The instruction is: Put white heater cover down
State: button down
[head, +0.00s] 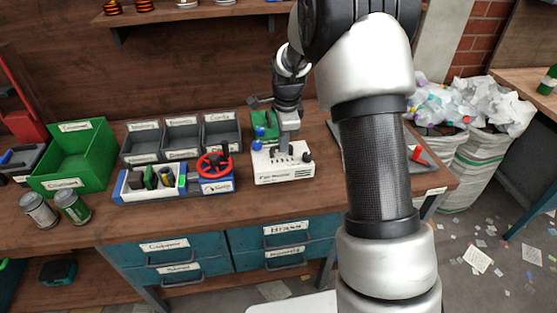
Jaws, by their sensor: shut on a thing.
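The white heater cover (282,172) is a white box-like piece with dark lettering on its front. It is at the middle of the wooden workbench (330,200), near the front edge. My gripper (287,151) points down over the cover's top and is shut on it. The fingertips are small and partly hidden at the cover's top. I cannot tell whether the cover's underside touches the bench or is just above it.
A green open part (264,124) lies behind the cover. To the left are a tray with a red wheel (214,165), grey labelled bins (182,141), a green bin (75,155) and two cans (73,207). My arm hides much of the bench's right side.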

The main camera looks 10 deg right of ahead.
aim_at(284, 158)
notch_tip(284, 158, down, 8)
jog(key=shift+r, duration=0.1)
dwell(0.4)
jog(key=shift+f, duration=0.2)
jog(key=c, duration=1.8)
grip_release()
